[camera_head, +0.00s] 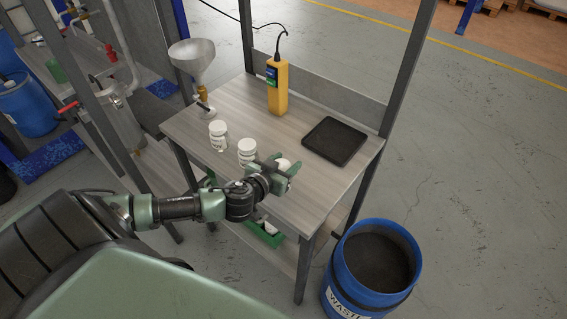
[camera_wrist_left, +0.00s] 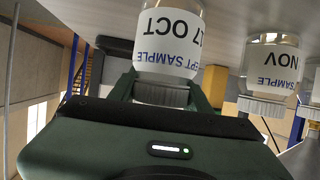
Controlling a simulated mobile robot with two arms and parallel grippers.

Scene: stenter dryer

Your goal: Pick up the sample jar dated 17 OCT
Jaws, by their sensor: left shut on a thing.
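The sample jar dated 17 OCT (camera_wrist_left: 168,45) is a clear jar with a white label and pale lid. My left wrist view shows it inverted between the fingers. My left gripper (camera_head: 279,170) is shut on this jar near its lid; the jar's white top (camera_head: 283,163) shows between the fingers in the head view. I cannot tell whether its base touches the table. A second jar, labelled NOV (camera_wrist_left: 270,70), stands beside it, apart from the fingers. In the head view two white-lidded jars (camera_head: 247,150) (camera_head: 218,135) stand left of the gripper. My right gripper is out of view.
The wooden-topped table (camera_head: 310,190) has upright metal posts. A black tray (camera_head: 335,141) lies at its right, a yellow handheld device (camera_head: 278,88) stands at the back, and a funnel (camera_head: 193,62) stands at the left. A blue waste drum (camera_head: 345,290) is at the front right.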

